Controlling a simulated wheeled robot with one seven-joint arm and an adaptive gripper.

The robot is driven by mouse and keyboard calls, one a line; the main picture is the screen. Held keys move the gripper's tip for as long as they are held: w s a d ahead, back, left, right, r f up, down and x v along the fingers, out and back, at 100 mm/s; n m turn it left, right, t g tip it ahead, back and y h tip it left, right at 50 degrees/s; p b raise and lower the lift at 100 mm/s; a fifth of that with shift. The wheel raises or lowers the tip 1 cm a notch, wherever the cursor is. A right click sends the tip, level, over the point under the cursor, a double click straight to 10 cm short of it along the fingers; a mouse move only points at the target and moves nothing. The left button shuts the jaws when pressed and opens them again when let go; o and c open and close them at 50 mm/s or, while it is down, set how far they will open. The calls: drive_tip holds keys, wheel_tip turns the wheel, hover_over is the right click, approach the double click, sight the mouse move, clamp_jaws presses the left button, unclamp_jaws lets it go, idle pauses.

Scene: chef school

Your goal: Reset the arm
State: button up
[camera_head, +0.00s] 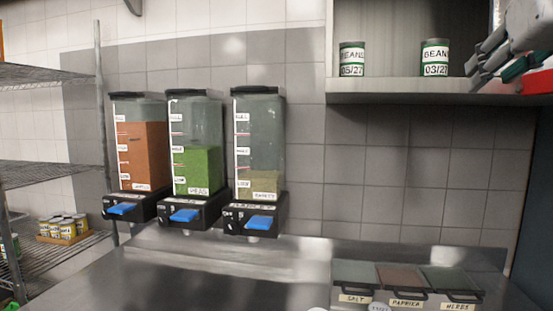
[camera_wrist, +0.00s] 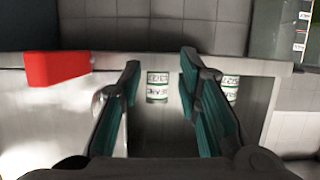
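My gripper (camera_head: 488,62) is at the upper right of the head view, in front of the right part of the wall shelf. In the wrist view my gripper (camera_wrist: 160,60) has its two dark, teal-padded fingers spread apart, with nothing held between them. One can labelled beans (camera_head: 435,57) stands on the shelf left of my gripper. In the wrist view a beans can (camera_wrist: 158,86) appears upside down in the gap between the fingers, apparently beyond them. Another beans can (camera_head: 352,58) stands further left and is partly hidden by a finger in the wrist view.
The shelf (camera_head: 400,98) runs close below my gripper. A red object (camera_head: 537,82) sits beside it at right and also shows in the wrist view (camera_wrist: 57,69). Three dispensers (camera_head: 204,145) hang on the tiled wall. Labelled containers (camera_head: 405,280) stand on the steel counter (camera_head: 200,285).

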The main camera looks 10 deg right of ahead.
drive_tip(key=s+a+f+n+g+y, duration=0.1)
drive_tip(key=s+a+f+g, duration=0.2)
drive_tip(key=f, duration=0.8)
drive_tip(key=s+a+f+n+g+y, duration=0.1)
drive_tip(key=s+a+f+g+y, duration=0.1)
drive_tip(key=s+a+f, duration=0.2)
drive_tip(key=s+a+f+n+g+y, duration=0.1)
drive_tip(key=s+a+f+g, duration=0.2)
drive_tip(key=a+f, duration=0.5)
wheel_tip(320, 180, down, 12)
drive_tip(key=shift+s+a+f+n+g+y, duration=0.2)
drive_tip(key=shift+a+f+n+g+y, duration=0.1)
drive_tip(key=shift+y, duration=0.1)
drive_tip(key=shift+s+r, duration=0.1)
